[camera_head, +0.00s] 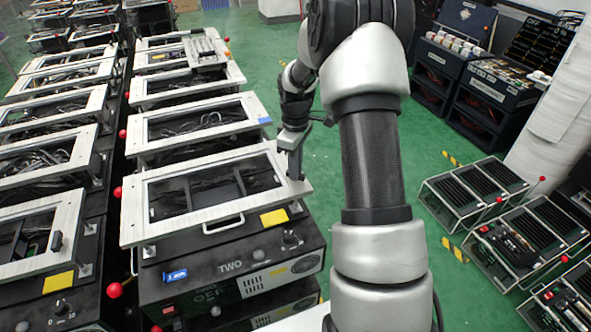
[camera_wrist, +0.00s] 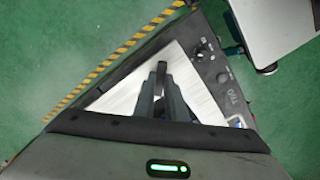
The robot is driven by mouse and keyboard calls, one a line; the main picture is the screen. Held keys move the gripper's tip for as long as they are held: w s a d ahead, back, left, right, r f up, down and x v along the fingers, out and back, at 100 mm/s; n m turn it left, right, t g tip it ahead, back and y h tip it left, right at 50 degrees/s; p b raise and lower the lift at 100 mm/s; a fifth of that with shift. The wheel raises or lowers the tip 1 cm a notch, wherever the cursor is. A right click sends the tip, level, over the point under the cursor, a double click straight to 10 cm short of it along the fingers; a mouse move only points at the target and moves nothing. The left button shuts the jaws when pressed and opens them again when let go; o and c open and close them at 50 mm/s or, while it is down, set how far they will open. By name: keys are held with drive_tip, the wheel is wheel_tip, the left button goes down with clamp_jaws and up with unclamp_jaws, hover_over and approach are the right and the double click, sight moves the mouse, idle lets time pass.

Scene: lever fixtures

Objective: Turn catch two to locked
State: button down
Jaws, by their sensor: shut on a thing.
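The unit marked TWO (camera_head: 232,266) is a black box with a white rectangular frame (camera_head: 133,212) on top, at the lower middle of the head view. My gripper (camera_head: 294,165) points down at the right side of this frame. In the wrist view, my gripper (camera_wrist: 161,88) is shut on a small dark upright piece, which looks like catch two (camera_wrist: 161,69), above the white corner plate. The fingers hide much of the catch. I cannot read any locked mark or tell its turn angle. The TWO lettering also shows in the wrist view, right of the fingers.
A yellow label (camera_head: 274,217) and a handle (camera_head: 223,225) sit at the frame's front edge. Similar framed units stand in rows to the left and behind. Red ball knobs (camera_head: 115,290) stick out between rows. Green floor (camera_head: 418,150) is open to the right, before black wire racks (camera_head: 470,192).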

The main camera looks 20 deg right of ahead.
drive_tip(key=m, duration=0.4)
drive_tip(key=shift+m+b, duration=0.3)
drive_tip(key=shift+b, duration=0.1)
drive_tip(key=m, duration=0.4)
drive_tip(key=shift+m, duration=0.3)
drive_tip(key=c, duration=1.8)
unclamp_jaws()
drive_tip(key=shift+r, duration=0.1)
wheel_tip(320, 180, up, 17)
drive_tip(key=shift+r, duration=0.15)
